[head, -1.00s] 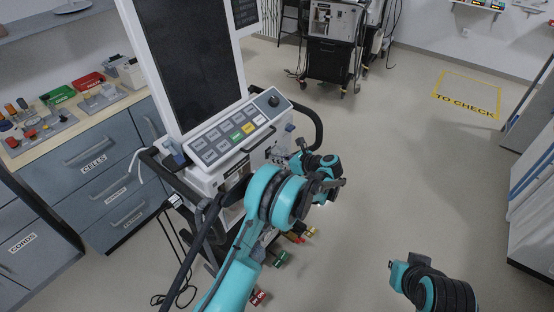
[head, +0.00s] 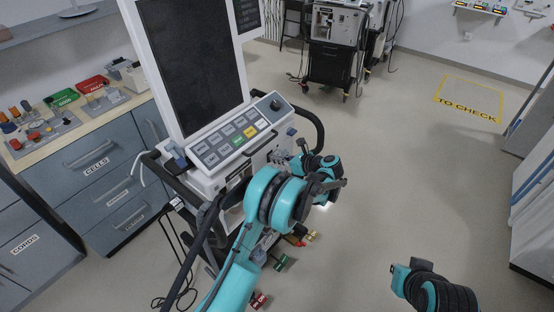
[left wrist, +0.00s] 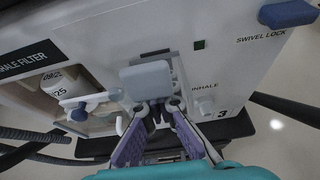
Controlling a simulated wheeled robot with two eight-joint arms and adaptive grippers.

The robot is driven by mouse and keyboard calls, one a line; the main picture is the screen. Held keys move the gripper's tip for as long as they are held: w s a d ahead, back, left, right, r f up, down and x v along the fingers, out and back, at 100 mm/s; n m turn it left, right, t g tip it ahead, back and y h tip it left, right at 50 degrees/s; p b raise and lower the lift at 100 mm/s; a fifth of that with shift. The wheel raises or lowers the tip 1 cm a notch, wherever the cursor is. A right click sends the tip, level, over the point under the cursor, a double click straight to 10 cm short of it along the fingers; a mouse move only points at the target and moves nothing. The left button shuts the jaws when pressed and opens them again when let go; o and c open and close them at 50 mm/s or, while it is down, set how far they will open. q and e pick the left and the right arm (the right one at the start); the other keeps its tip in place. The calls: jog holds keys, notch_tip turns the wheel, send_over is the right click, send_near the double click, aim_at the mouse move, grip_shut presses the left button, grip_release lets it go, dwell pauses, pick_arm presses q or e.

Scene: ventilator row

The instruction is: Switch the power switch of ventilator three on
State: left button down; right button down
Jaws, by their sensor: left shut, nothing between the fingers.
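Ventilator three (head: 208,182) stands in front of me, with a dark screen (head: 190,65) and a sloped button panel (head: 238,137). Its front, marked "3", fills the left wrist view (left wrist: 225,75). My left gripper (left wrist: 163,104) is shut and empty, its purple-padded fingers just below a pale grey square flap (left wrist: 146,78) on that front. I cannot tell whether the fingertips touch it. In the head view my left arm hides the fingertips. No part is clearly recognisable as the power switch. My right arm shows at lower right, but its gripper cannot be made out.
A drawer cabinet (head: 95,170) with trays and parts on top stands at left. Another ventilator (head: 335,50) stands at the back. Cables and coloured tags hang or lie near the floor by ventilator three. Floor on the right is clear, with a yellow "TO CHECK" marking (head: 468,117).

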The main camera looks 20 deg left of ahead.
pick_arm(q)
jog(key=shift+f, duration=0.3)
jog(key=d+f+p+v, duration=0.15)
jog(key=p+v, duration=0.25)
jog(key=v, duration=1)
jog(key=w+a+r+m+t, duration=0.1)
jog(key=w+r+m+t, duration=0.1)
jog(key=r, duration=0.6)
jog(key=w+a+r+m+t, duration=0.1)
jog(key=r+m+t, duration=0.3)
jog(key=r, duration=0.5)
jog(key=w+a+r+m+t+p, duration=0.1)
jog(key=w+a+r+m+t, duration=0.1)
jog(key=r, duration=0.7)
jog(key=shift+w+m+t+h, duration=0.4)
jog(key=shift+w+m+t, duration=0.25)
jog(key=shift+m+t, duration=0.6)
jog(key=shift+r+m+g, duration=0.1)
jog(key=shift+m+g, duration=0.15)
